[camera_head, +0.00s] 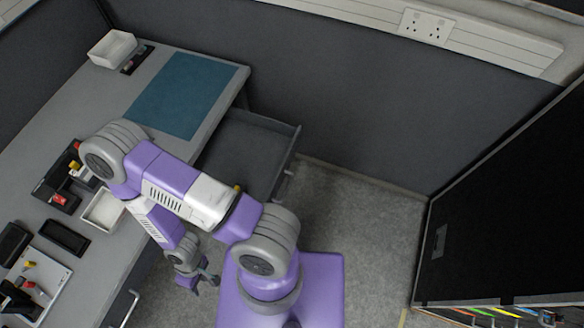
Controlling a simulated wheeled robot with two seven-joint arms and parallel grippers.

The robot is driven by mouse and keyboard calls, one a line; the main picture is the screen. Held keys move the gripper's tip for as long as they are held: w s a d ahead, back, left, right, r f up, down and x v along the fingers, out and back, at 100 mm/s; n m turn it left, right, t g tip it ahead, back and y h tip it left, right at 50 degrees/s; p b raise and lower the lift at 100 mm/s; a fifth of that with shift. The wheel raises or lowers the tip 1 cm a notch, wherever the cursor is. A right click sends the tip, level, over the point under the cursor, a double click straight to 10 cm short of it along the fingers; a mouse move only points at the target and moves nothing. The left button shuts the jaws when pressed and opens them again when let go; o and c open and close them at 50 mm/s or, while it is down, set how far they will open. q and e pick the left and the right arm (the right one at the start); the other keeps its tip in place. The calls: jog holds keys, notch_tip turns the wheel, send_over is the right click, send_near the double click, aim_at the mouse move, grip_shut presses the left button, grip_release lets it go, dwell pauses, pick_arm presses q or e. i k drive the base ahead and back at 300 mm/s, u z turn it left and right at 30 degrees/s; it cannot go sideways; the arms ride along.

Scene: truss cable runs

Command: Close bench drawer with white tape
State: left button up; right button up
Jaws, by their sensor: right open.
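The bench (95,250) runs along the left. One bench drawer (243,148) is pulled out from its far part, with a grey interior and its front panel towards the right. A handle shows on that front (284,182). My arm covers the drawer's near part, and a small yellow bit shows beside the arm there. I see no white tape; the covered part of the drawer is hidden. My right gripper (204,284) is open and empty, low beside the bench's front, apart from the open drawer. My left gripper is not in view.
A blue-green mat (182,94) and white box (112,48) lie on the far bench top. Black trays and a white bin (103,210) stand nearer. Another handle (125,309) shows at the near bench front. Grey floor (355,220) is free right of the drawer; a dark board stands far right.

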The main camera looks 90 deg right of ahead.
aim_at(253, 151)
jog(key=k, duration=0.7)
jog(key=z, duration=1.7)
jog(key=i, duration=0.15)
jog(key=z, duration=0.35)
jog(key=k, duration=0.55)
jog(key=u, duration=0.35)
jog(key=i, duration=0.4)
jog(key=z, duration=0.15)
